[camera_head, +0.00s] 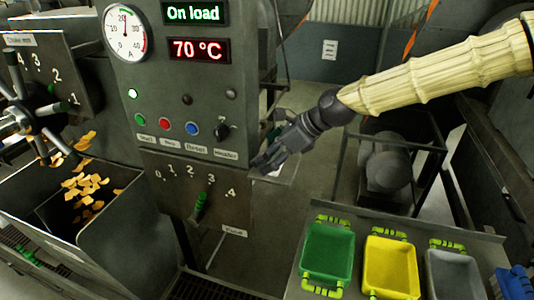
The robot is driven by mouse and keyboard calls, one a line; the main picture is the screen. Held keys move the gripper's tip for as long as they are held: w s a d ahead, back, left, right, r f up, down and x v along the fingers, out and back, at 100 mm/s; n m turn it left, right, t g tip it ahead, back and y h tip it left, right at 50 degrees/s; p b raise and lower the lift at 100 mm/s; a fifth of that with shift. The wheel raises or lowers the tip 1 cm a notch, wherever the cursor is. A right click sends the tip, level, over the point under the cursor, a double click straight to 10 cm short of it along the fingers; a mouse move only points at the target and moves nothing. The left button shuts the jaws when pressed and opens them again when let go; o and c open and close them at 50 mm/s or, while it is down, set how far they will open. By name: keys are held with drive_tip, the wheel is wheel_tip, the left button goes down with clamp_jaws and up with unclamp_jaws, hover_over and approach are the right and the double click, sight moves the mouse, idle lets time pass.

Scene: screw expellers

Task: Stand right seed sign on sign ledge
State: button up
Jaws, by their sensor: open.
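My gripper (263,165) reaches in from the right, beside the right edge of the control cabinet, and is open. A small pale flat thing (276,172) shows just under its fingers; it may be the seed sign, but it is too small and too covered to tell, and I cannot tell whether the fingers touch it. A thin pale-edged ledge (290,176) sticks out to the right of the cabinet, below my gripper; I cannot tell for certain that it is the sign ledge. No seed sign can be clearly read.
The control cabinet (213,95) with gauge, displays and buttons stands left of my gripper. A hopper (130,225) holds orange flakes at left. Green (328,252), yellow (391,267) and grey (455,275) trays sit at front right. A dark frame with a motor (385,165) stands behind.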

drive_tip(key=b+v, duration=0.2)
drive_tip(key=v, duration=1)
drive_tip(key=shift+b, duration=0.3)
